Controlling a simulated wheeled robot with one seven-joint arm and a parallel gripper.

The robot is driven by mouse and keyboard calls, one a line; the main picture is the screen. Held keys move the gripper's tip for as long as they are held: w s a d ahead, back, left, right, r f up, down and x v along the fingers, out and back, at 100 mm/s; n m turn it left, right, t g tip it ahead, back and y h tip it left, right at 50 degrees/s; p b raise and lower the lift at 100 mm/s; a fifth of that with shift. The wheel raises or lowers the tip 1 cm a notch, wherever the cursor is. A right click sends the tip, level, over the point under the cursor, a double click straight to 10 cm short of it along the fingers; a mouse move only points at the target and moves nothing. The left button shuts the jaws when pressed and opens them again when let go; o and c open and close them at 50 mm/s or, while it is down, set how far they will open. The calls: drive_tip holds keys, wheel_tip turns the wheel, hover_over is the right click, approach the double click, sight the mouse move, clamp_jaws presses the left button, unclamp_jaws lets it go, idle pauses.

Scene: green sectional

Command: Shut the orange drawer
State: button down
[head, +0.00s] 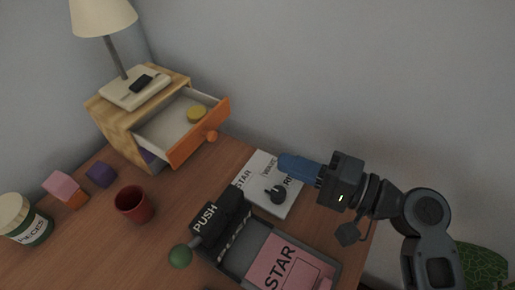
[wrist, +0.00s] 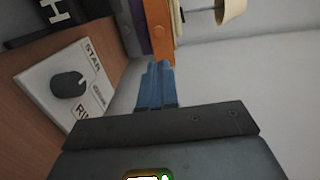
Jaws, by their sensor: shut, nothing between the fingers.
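The orange drawer (head: 197,134) stands pulled out of a small wooden cabinet (head: 119,140) on the desk. In the wrist view my fingers (wrist: 157,70) point toward the orange drawer front (wrist: 159,27), which shows at the top.
A white panel with a black dial (head: 264,195) lies below my gripper. A black PUSH device (head: 217,222) with a green ball lever and a pink STAR box (head: 285,268) stand in front. A red cup (head: 133,204), blocks (head: 66,189) and a jar (head: 24,220) are at left. A lamp (head: 103,18) stands on the cabinet.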

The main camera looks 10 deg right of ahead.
sight(215, 135)
drive_tip(key=p+x, duration=0.1)
drive_tip(key=x, duration=1.2)
drive_tip(key=shift+w+a+p, duration=0.1)
drive_tip(key=shift+a+p, duration=0.1)
drive_tip(key=shift+p, duration=0.15)
